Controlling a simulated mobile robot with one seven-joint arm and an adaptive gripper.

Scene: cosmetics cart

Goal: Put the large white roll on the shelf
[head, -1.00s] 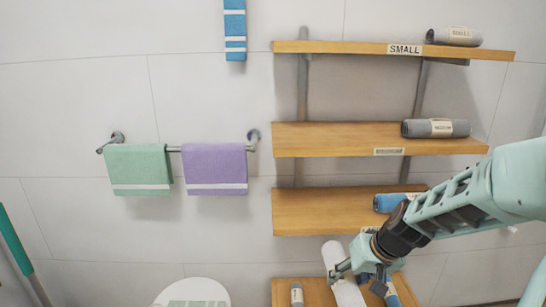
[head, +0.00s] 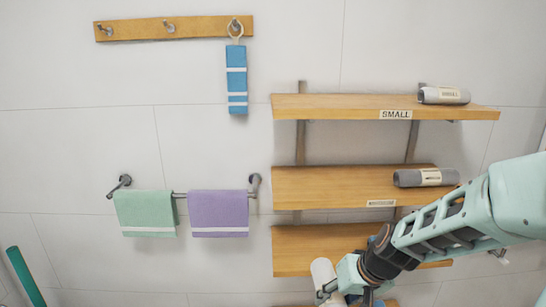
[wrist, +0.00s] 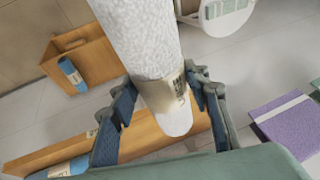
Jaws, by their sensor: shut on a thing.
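My gripper (head: 338,288) is shut on the large white roll (head: 322,270). In the wrist view the gripper (wrist: 163,86) has one finger on each side of the roll (wrist: 140,40), near its labelled end; the label's text is not readable. In the head view the roll is tilted, and its upper end overlaps the front edge of the third shelf board (head: 300,258). The top board (head: 340,106) reads SMALL and the middle board (head: 320,188) has a blurred label. My arm hides the right part of the third board.
Grey rolls lie at the right of the top board (head: 444,95) and middle board (head: 426,177). Green (head: 146,212) and purple (head: 219,212) towels hang left.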

